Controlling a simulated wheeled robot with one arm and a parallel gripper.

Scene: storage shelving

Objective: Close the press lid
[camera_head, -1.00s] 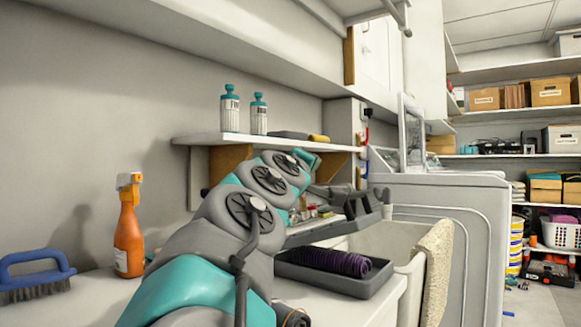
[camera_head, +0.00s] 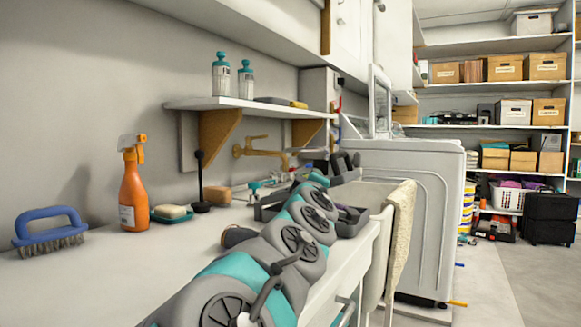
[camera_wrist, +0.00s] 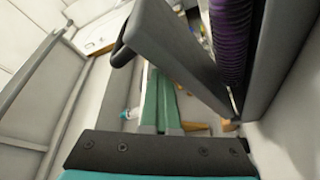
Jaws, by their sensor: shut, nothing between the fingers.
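The press is dark grey and sits on the counter edge by the sink. Its lid (camera_head: 345,172) stands raised and tilted, with a handle on it. Its base (camera_head: 352,221) is mostly behind my arm. In the wrist view, the lid (camera_wrist: 178,45) leans away from the base (camera_wrist: 287,55), with a purple ridged thing (camera_wrist: 232,40) between them and a dark handle loop (camera_wrist: 121,52) on the lid's outer side. My gripper (camera_wrist: 158,78) is shut and empty, on the lid's outer side; contact cannot be told. In the head view, its fingertips are hidden.
An orange spray bottle (camera_head: 133,195), soap dish (camera_head: 172,214) and blue brush (camera_head: 48,232) stand on the counter at left. A wall shelf (camera_head: 240,106) hangs above. A towel (camera_head: 399,235) hangs over the sink edge; a large white appliance (camera_head: 400,200) stands beyond.

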